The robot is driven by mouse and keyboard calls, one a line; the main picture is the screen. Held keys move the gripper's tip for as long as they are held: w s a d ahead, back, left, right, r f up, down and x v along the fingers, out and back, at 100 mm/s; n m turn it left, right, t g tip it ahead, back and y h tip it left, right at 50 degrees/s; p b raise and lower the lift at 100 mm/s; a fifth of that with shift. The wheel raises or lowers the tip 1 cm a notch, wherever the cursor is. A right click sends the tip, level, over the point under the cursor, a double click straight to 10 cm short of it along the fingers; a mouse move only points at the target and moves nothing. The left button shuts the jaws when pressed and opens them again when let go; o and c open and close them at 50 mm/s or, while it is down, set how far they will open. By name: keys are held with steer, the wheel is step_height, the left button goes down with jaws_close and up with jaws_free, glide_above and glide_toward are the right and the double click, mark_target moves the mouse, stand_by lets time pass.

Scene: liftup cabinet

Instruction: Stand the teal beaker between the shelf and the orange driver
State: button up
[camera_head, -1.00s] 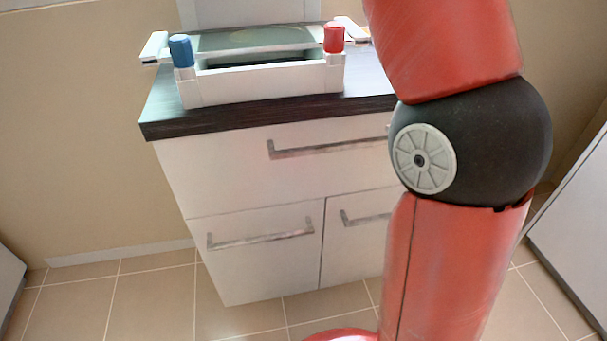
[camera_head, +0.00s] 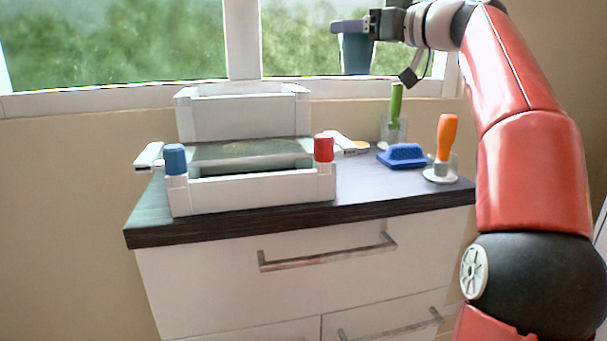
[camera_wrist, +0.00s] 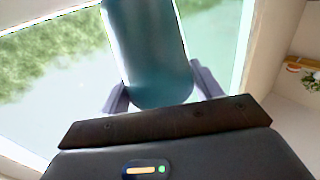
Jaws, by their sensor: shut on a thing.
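My gripper (camera_head: 358,27) is shut on the teal beaker (camera_head: 356,55) and holds it high, in front of the window. The beaker hangs below the fingers in the head view. In the wrist view, the beaker (camera_wrist: 148,55) sits between the two fingers (camera_wrist: 160,98). The orange driver (camera_head: 447,138) stands upright in a clear holder with a pale round base, at the right of the dark countertop (camera_head: 365,193). I cannot tell for sure which thing is the shelf; a white open-fronted unit (camera_head: 250,195) with blue and red knobs stands at the counter's left.
A blue brush-like block (camera_head: 402,155) lies left of the orange driver. A green-handled tool (camera_head: 396,103) stands in a clear holder behind it. A taller white box (camera_head: 245,115) stands behind the knobbed unit. The counter's front middle is clear.

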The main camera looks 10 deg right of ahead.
steer(key=s+d+f+b, duration=0.1)
steer(key=s+d, duration=0.3)
steer(key=d, duration=0.3)
steer(key=shift+a+f+b, duration=0.15)
steer(key=shift+f+b, duration=1.7)
steer(key=shift+f, duration=3.05)
steer(key=shift+a+f+b, duration=0.1)
steer(key=shift+f+b, duration=1.7)
steer(key=shift+f, duration=3.05)
steer(key=shift+f, duration=0.2)
steer(key=o, duration=1)
steer(key=shift+r, duration=0.15)
steer(key=shift+r, duration=0.2)
steer(key=b+v, duration=0.1)
steer(key=v, duration=1.1)
steer(key=shift+d+f, duration=0.1)
steer(key=shift+f, duration=0.1)
